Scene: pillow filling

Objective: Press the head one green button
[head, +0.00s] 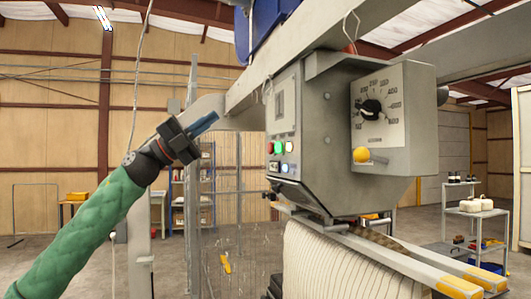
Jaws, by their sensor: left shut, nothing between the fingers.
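The machine head (330,140) is a grey box hanging at centre right. More small buttons sit in a row below. My left gripper (207,123) comes in on the green-sleeved arm, shut and empty. It is left of the panel and a little higher than the buttons, apart from them, with its fingers pointing right and up. My right gripper is out of view.
A dial (371,107) and a yellow knob (361,154) are on the box's right face. A striped white pillow cover (330,262) hangs below, beside yellow-tipped bars (455,285). A wire mesh fence (225,200) stands behind. A cart (470,225) stands at right.

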